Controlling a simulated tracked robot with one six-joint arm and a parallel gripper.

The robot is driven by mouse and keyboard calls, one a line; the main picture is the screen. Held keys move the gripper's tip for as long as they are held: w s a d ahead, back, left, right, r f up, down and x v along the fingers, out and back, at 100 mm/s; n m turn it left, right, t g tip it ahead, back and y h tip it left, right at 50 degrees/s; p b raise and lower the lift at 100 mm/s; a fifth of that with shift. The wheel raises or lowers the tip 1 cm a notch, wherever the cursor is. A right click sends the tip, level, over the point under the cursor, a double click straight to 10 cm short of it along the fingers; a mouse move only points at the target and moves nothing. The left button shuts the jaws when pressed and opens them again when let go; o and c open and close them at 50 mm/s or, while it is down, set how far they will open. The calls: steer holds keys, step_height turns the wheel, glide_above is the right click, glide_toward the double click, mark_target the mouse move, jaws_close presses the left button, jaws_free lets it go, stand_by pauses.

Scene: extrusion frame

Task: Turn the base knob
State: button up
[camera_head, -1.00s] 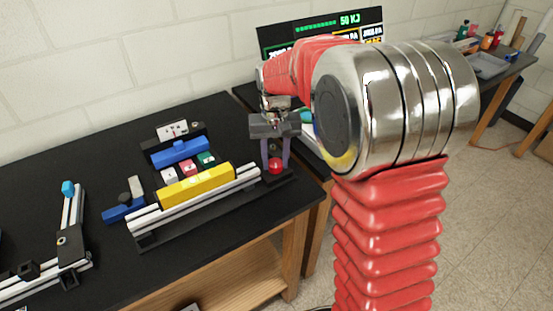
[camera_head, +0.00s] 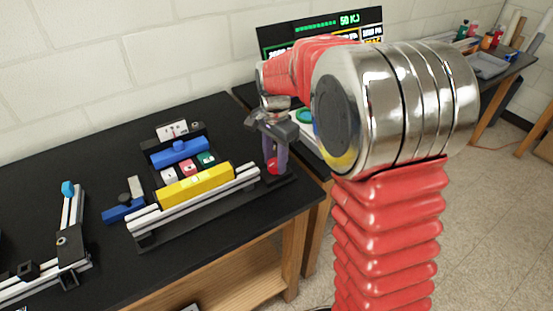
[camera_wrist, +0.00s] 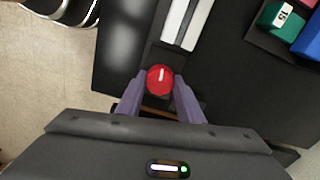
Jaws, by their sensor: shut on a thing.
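The base knob (camera_wrist: 160,79) is round and red with a white line on its face, seen from above in the wrist view. In the head view the red knob (camera_head: 272,167) sits at the right end of the extrusion frame, partly hidden by a finger. My gripper (camera_wrist: 160,92) points down at it, with one purple finger on each side. In the head view my gripper (camera_head: 274,165) is turned at an angle and shut on the knob. The white line points nearly straight up in the wrist view.
The silver extrusion rail (camera_head: 200,200) with a yellow block (camera_head: 197,185) runs left of the knob. Blue, white, red and green blocks stand behind it. Another rail assembly (camera_head: 72,245) lies at the far left. The table's front right edge is close to the knob.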

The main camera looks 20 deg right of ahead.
mark_target(275, 162)
steer(key=shift+w+r+m, duration=0.15)
steer(key=shift+w+m, duration=0.1)
steer(key=shift+m, duration=0.75)
steer(key=o, duration=1.1)
steer(key=shift+s, duration=0.1)
steer(key=shift+c, duration=0.2)
step_height(275, 162, up, 14)
steer(key=shift+f, duration=0.25)
